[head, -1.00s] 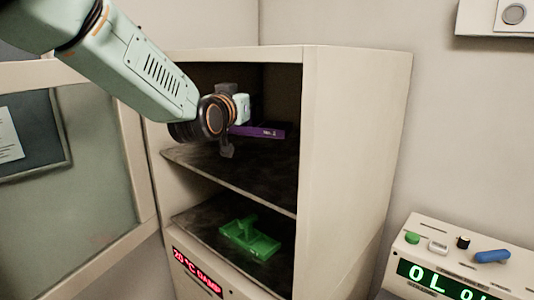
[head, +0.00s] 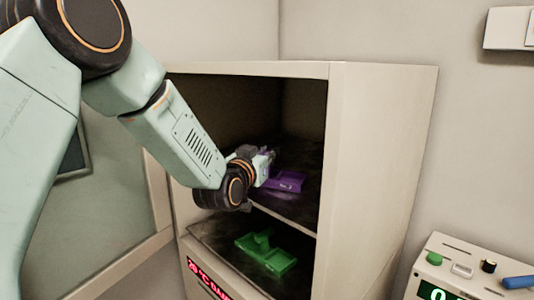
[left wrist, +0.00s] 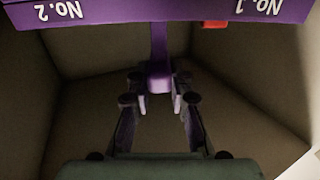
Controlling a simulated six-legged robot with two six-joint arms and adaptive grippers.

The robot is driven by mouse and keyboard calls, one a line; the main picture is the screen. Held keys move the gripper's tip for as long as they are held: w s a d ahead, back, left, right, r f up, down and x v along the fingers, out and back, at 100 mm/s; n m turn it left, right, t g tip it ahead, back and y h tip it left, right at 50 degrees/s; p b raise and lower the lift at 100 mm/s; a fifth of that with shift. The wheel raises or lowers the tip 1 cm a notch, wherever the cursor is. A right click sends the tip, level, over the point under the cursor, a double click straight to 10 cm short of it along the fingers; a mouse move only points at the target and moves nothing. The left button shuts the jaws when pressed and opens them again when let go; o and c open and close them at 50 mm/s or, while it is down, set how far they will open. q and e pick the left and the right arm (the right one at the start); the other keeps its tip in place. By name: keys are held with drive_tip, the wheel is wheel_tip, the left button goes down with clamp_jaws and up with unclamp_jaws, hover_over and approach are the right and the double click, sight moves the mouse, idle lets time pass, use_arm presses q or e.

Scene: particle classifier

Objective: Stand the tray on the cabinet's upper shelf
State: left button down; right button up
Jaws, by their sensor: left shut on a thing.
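A purple tray (head: 287,181), marked with a number label, is inside the cabinet (head: 385,170) at the upper shelf (head: 300,212). My left gripper (head: 265,158) is shut on its upright handle, which shows between the fingers (left wrist: 158,92) in the left wrist view. That view also shows the tray's purple edge (left wrist: 160,10), with "No. 2" and "No. 1" labels and a small red piece. The tray looks about level and close over the shelf; I cannot tell whether it touches. My forearm hides part of the shelf's left side. My right gripper is not in view.
A green tray (head: 265,256) stands on the lower shelf. The cabinet's open door (head: 120,225) is at the left and its side wall closes off the right. A control box (head: 465,262) with knobs stands at the lower right.

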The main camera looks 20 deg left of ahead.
use_arm(q)
drive_tip(key=shift+s+d+r, duration=0.1)
drive_tip(key=shift+r, duration=0.05)
drive_tip(key=shift+d, duration=0.2)
drive_tip(key=c, duration=1.7)
unclamp_jaws()
drive_tip(key=shift+f, duration=0.3)
drive_tip(key=o, duration=0.5)
drive_tip(key=shift+a, duration=0.25)
drive_tip(key=shift+d, duration=0.1)
drive_tip(key=shift+r, duration=0.1)
drive_tip(key=shift+s+r, duration=0.1)
drive_tip(key=shift+r, duration=0.05)
